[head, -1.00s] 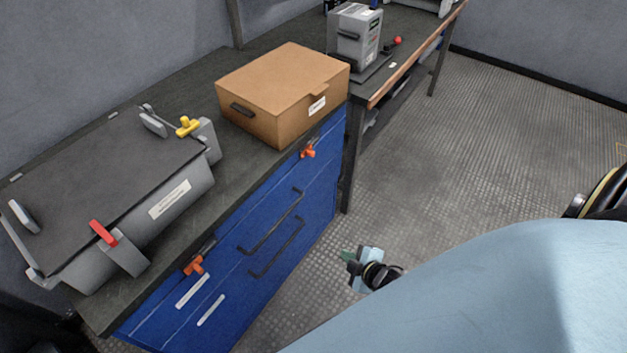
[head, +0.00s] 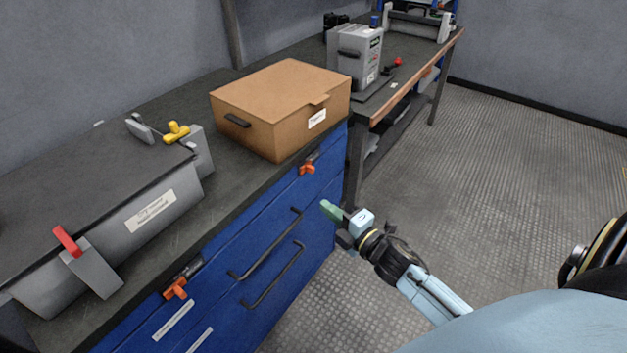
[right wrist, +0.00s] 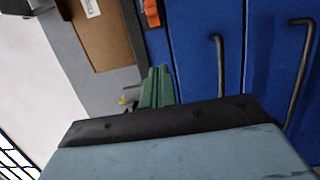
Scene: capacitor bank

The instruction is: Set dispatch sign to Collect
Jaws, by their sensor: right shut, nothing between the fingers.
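I cannot make out a dispatch sign, or the word Collect, in either view. My right gripper (head: 328,208) is in front of the blue drawer cabinet (head: 318,225), above the floor and right of the drawer handles. Its green fingers are together with nothing between them; they also show in the right wrist view (right wrist: 157,86). The wrist view has the cardboard box (right wrist: 103,38) and an orange latch (right wrist: 152,13) beyond the fingers. My left gripper is not in view.
A grey device (head: 352,58) stands on the far bench. Drawer handles (head: 268,246) stick out. The floor (head: 480,190) at right is clear.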

